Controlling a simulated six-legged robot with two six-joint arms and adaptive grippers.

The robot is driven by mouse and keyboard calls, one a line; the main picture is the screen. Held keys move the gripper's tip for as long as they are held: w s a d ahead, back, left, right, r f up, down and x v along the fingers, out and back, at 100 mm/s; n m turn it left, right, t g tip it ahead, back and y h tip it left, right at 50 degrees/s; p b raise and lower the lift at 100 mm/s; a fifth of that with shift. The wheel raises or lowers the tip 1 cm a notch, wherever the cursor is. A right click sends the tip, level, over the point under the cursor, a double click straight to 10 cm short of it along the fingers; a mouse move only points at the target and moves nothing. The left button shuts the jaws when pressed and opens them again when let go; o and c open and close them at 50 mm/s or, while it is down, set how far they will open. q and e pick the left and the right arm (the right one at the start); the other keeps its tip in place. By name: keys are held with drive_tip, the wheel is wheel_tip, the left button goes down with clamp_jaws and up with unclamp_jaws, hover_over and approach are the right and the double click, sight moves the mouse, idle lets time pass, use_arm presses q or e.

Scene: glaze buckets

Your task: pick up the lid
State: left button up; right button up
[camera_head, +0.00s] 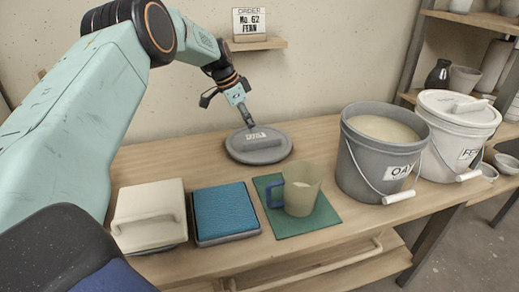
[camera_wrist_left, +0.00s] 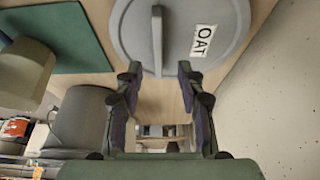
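The grey round lid (camera_head: 276,153) lies flat on the wooden table near the wall, with a raised bar handle and a white OAT label. It also shows in the left wrist view (camera_wrist_left: 220,50), its handle (camera_wrist_left: 157,40) running up the picture. My left gripper (camera_head: 247,120) points down over the lid. In the left wrist view its two fingers (camera_wrist_left: 160,78) are apart, with the handle ahead between them and nothing held. Whether the fingertips touch the lid I cannot tell. The open grey OAT bucket (camera_head: 363,172) stands right of the lid. My right gripper is not in view.
A lidded white FERN bucket (camera_head: 450,140) stands far right. A beige mug (camera_head: 303,190) is on a green mat (camera_head: 310,222). A blue pad (camera_head: 225,210) and a cream handled block (camera_head: 150,205) sit in front. An order sign (camera_head: 249,22) stands on a wall shelf.

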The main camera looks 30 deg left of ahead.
sight(260, 141)
use_arm(q)
drive_tip(key=x, duration=0.3)
drive_tip(key=shift+w+b, duration=0.15)
drive_tip(key=shift+b, duration=0.25)
drive_tip(key=x, duration=0.1)
drive_tip(key=b+x, duration=0.1)
drive_tip(key=x, duration=0.1)
drive_tip(key=b+x, duration=0.1)
drive_tip(key=shift+d+f, duration=0.25)
drive_tip(key=shift+d, duration=0.15)
drive_tip(key=shift+w, duration=0.15)
drive_tip(key=shift+r, duration=0.15)
drive_tip(key=shift+c, duration=1.1)
drive_tip(key=c, duration=0.3)
clamp_jaws()
